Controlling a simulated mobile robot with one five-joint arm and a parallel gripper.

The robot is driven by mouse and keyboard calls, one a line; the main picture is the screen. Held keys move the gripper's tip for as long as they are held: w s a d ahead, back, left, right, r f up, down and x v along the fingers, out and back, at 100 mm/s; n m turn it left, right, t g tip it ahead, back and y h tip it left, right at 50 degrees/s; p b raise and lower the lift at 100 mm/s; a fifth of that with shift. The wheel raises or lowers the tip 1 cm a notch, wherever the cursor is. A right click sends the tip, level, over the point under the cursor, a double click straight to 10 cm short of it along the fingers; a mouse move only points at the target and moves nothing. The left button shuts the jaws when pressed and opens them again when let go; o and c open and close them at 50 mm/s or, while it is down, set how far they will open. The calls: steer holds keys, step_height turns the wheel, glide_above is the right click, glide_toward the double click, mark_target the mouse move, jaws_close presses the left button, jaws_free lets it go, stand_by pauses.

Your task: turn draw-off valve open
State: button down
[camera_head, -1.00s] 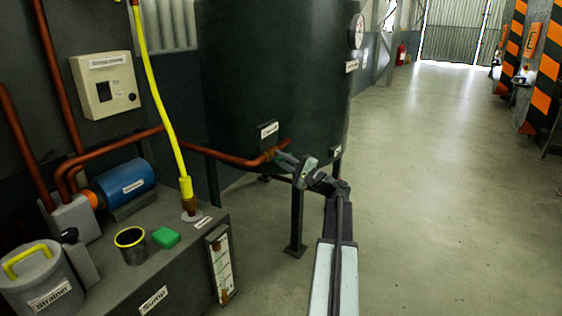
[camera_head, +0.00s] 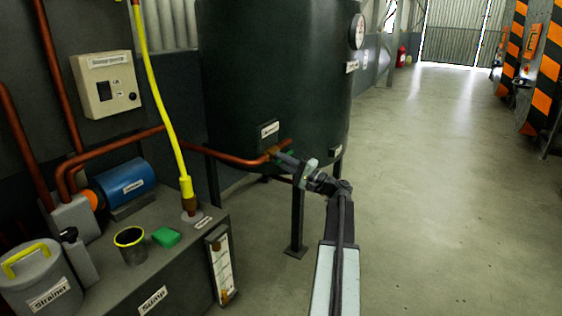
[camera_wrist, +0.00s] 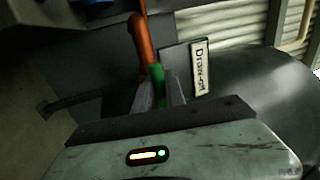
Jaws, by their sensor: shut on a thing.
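The draw-off valve has a green handle (camera_wrist: 157,84), which sits at the end of a copper pipe (camera_wrist: 141,38) in the wrist view. My gripper (camera_wrist: 160,93) has one finger on each side of the green handle and is shut on it. In the head view, my gripper (camera_head: 284,157) reaches the pipe end low on the front of the dark tank (camera_head: 270,70). The valve is small there and mostly hidden by the fingers. A "Draw-off" label plate (camera_wrist: 200,66) stands just right of the handle in the wrist view.
Tank legs (camera_head: 297,220) stand below the valve. The floor at the right is clear.

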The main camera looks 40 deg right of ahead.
steer(key=c, duration=1.4)
jaws_free()
steer(key=b+v, duration=0.2)
steer(key=v, duration=0.5)
steer(key=shift+s+d+f, duration=0.1)
steer(key=shift+s+f, duration=0.05)
steer(key=shift+s, duration=0.2)
